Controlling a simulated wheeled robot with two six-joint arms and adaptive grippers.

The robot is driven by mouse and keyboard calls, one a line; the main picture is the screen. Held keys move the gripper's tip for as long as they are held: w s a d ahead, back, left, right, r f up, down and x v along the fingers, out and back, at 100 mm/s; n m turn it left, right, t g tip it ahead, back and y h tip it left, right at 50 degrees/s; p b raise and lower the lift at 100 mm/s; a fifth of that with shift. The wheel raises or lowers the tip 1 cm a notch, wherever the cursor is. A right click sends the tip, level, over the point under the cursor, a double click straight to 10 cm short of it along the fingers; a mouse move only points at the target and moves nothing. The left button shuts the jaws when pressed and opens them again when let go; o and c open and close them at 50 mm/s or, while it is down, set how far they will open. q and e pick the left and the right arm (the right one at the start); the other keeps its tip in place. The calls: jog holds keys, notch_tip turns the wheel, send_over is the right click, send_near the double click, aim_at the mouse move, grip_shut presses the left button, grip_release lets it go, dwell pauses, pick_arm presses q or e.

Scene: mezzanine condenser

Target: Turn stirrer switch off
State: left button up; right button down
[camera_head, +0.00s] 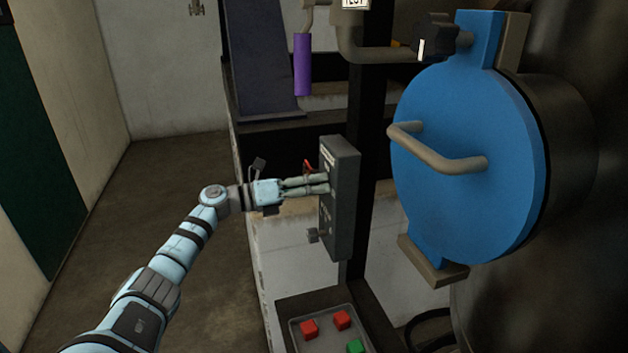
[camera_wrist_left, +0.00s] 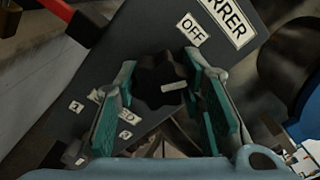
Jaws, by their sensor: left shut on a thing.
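A dark grey switch box (camera_head: 341,200) stands on a black post in the head view. In the left wrist view its face (camera_wrist_left: 110,50) carries a cut-off label ending in "RRER" (camera_wrist_left: 228,18) and an "OFF" label (camera_wrist_left: 192,29). Its black knob (camera_wrist_left: 157,72) has a white mark that does not point at the "OFF" label. My left gripper (camera_head: 326,183) is at the box's face, and its teal-padded fingers are shut on the knob, one on each side. In the head view the fingers hide the knob. My right gripper is not in view.
A red lever (camera_head: 307,166) sits by the box, close to my left fingers. A large blue round door (camera_head: 470,205) with a handle is to the right. A purple handle (camera_head: 302,65) hangs above. A tray (camera_head: 300,345) with red and green blocks lies below.

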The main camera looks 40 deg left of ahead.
pick_arm(q)
jog(key=n+p, duration=0.2)
jog(key=n, duration=0.1)
jog(key=shift+r+n, duration=0.3)
jog(key=shift+r, duration=0.05)
jog(key=shift+n+p, duration=0.75)
jog(key=shift+n, duration=0.65)
jog(key=o, duration=1.2)
jog(key=shift+f, duration=0.15)
jog(key=shift+c, duration=0.2)
jog(key=shift+a, duration=0.1)
